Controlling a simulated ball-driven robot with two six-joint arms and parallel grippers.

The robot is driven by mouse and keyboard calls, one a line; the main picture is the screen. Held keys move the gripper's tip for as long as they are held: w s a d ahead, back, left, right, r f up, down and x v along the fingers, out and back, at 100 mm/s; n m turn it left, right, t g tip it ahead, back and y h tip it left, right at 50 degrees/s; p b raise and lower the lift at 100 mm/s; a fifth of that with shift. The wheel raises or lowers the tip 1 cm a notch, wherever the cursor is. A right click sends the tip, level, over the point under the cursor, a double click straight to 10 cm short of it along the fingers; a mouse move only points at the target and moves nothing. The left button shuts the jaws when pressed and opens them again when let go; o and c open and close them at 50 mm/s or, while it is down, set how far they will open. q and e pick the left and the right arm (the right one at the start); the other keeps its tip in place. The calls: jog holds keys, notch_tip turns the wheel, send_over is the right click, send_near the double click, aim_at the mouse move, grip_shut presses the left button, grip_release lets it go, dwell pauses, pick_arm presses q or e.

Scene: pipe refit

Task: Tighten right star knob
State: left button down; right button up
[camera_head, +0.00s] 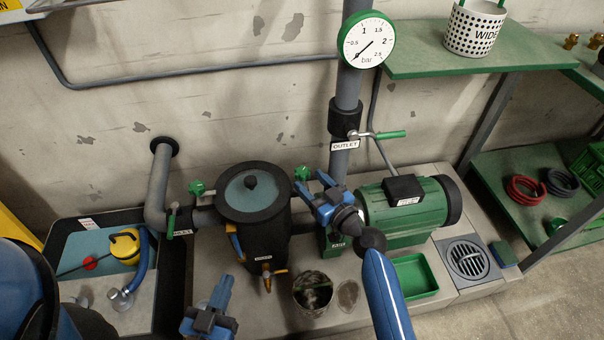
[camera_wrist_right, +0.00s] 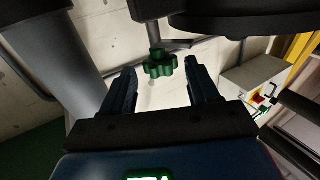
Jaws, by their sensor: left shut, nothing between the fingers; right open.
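The right star knob (camera_head: 301,173) is green and sits at the right side of the dark strainer pot's lid (camera_head: 232,194). In the right wrist view the green star knob (camera_wrist_right: 160,65) shows in the gap between the two fingers, around their tips, with no visible contact. My right gripper (camera_head: 314,184) is open, just right of the pot; it also shows in the right wrist view (camera_wrist_right: 160,80). Another green star knob (camera_head: 197,188) is at the pot's left side. My left gripper (camera_head: 224,282) is shut and empty, low in front of the pot.
A grey pipe with a pressure gauge (camera_head: 366,41) rises behind my right gripper. A green motor (camera_head: 408,212) stands to the right, with a green tray (camera_head: 414,277) in front. A metal cup (camera_head: 313,290) stands below the pot. A black-edged tub (camera_head: 62,240) is at left.

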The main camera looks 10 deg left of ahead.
aim_at(301, 179)
jog(key=shift+x, duration=2.25)
jog(key=c, duration=0.7)
jog(key=shift+r+m+t+h+p, duration=0.1)
jog(key=shift+m+t+h+p, duration=0.45)
jog(key=shift+p, duration=0.25)
jog(key=m+t+h+p, duration=0.1)
jog(key=h+p, duration=0.1)
jog(key=p, duration=0.2)
jog(key=m+t+h+p, duration=0.1)
jog(key=m+h+p, duration=0.1)
jog(key=p, duration=0.3)
jog(key=m+t+h+p, duration=0.1)
jog(key=t+h+p, duration=0.1)
jog(key=p, duration=0.3)
jog(key=shift+a+r+m, duration=0.1)
jog(key=shift+r+m, duration=0.15)
jog(key=shift+w+f+m+h+p, duration=0.15)
jog(key=shift+m+h+p, duration=0.4)
jog(key=shift+h, duration=0.3)
jog(key=shift+f+m+t+h, duration=0.1)
jog(key=shift+m+t+h, duration=0.25)
jog(key=shift+m+h, duration=0.5)
jog(key=shift+h, duration=0.65)
jog(key=shift+m+h, duration=0.4)
jog(key=shift+h, duration=0.1)
